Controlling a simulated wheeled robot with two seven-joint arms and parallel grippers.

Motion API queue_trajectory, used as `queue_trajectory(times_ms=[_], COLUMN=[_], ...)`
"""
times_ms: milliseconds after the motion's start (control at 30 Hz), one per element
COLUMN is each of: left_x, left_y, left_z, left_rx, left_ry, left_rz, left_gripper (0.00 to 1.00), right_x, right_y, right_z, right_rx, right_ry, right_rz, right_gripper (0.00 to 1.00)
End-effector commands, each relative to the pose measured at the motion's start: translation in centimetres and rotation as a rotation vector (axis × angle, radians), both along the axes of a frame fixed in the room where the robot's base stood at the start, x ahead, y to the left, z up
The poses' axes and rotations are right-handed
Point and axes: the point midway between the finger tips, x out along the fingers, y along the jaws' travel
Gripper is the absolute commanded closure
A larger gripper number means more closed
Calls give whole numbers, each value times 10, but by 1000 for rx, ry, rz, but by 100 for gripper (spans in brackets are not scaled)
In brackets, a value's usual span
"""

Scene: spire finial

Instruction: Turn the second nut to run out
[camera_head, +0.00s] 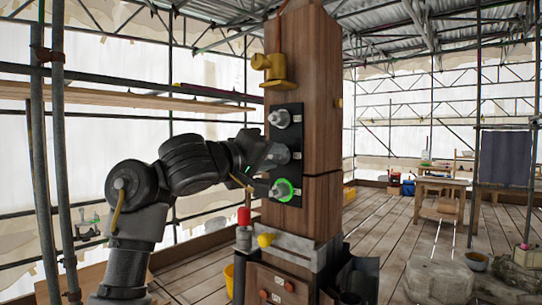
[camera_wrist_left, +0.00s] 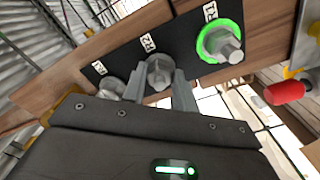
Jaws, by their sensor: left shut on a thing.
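A black plate (camera_head: 287,170) with a column of three grey nuts is fixed to the wooden post. The second nut (camera_head: 279,154) is the middle one, and it also shows in the left wrist view (camera_wrist_left: 158,73). My left gripper (camera_head: 268,158) is shut on this nut, one finger on either side of it in the left wrist view (camera_wrist_left: 170,88). The lowest nut (camera_head: 284,189) has a lit green ring around it, and it also shows in the left wrist view (camera_wrist_left: 221,44). The top nut (camera_head: 279,118) is clear of the gripper. My right gripper is not in view.
A yellow fitting (camera_head: 270,69) sticks out above the plate. A red-topped cylinder (camera_head: 244,216) and a yellow knob (camera_head: 265,240) stand below it, near my left arm. Scaffold poles (camera_head: 38,150) rise at the left. A wooden table (camera_head: 442,184) stands far right on open plank floor.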

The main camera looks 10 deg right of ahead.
Motion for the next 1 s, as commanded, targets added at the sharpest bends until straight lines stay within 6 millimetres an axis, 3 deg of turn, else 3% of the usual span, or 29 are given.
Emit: queue_trajectory(times_ms=[400,933,967,1000], left_x=[0,0,0,0], left_y=[-1,-1,-1,-1], left_z=[-1,-2,-2,-2], left_rx=[-101,-114,-114,-114], left_ry=[146,164,164,164], left_rz=[-1,-1,-1,-1], left_gripper=[94,94,70,65], right_x=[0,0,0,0], right_y=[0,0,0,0], right_z=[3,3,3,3], right_rx=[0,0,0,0], right_ry=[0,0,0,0], right_rz=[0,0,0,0], right_gripper=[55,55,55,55])
